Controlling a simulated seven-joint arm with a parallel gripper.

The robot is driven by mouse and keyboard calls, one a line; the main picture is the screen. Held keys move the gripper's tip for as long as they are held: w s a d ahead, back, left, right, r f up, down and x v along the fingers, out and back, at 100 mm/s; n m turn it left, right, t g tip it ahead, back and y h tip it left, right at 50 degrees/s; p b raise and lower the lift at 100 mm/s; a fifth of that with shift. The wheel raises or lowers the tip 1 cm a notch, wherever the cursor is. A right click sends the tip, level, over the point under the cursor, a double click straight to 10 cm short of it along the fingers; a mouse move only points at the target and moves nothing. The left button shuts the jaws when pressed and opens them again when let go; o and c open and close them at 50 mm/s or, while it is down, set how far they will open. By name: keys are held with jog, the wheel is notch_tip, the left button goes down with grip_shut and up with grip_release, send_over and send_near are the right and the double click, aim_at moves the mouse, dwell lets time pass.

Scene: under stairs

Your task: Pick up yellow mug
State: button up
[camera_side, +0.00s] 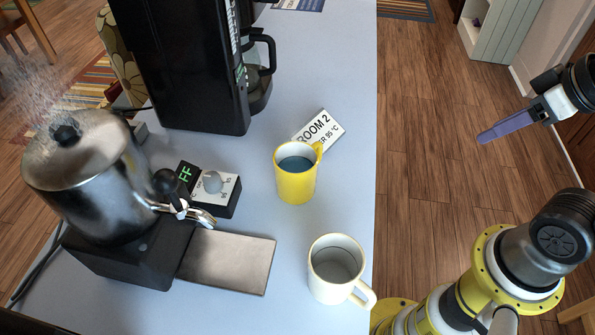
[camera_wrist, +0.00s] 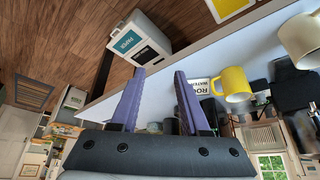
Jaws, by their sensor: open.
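The yellow mug (camera_side: 296,180) stands upright on the light table in the side view, with dark bluish liquid or interior showing and its handle toward the upper right. It also shows in the wrist view (camera_wrist: 235,84), right of my fingers. My gripper (camera_side: 490,136) is off the table's right side in the side view, well apart from the mug. In the wrist view its two purple fingers (camera_wrist: 158,78) are spread with nothing between them.
A white mug (camera_side: 330,280) stands near the table's right edge. A steaming metal urn (camera_side: 85,185) with a tap and drip plate (camera_side: 228,262) is at the left. A black coffee maker (camera_side: 185,70) stands behind. A sign card (camera_side: 316,128) lies behind the yellow mug.

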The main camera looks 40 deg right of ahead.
jog(key=w+a+r+m, duration=0.2)
jog(key=w+r+m, duration=0.3)
jog(key=m, duration=0.8)
jog(key=m+g, duration=0.6)
send_over(306, 200)
notch_tip(306, 200, down, 6)
jog(key=r, duration=0.1)
jog(key=shift+w+d+f, duration=0.1)
jog(key=shift+f, duration=6.9)
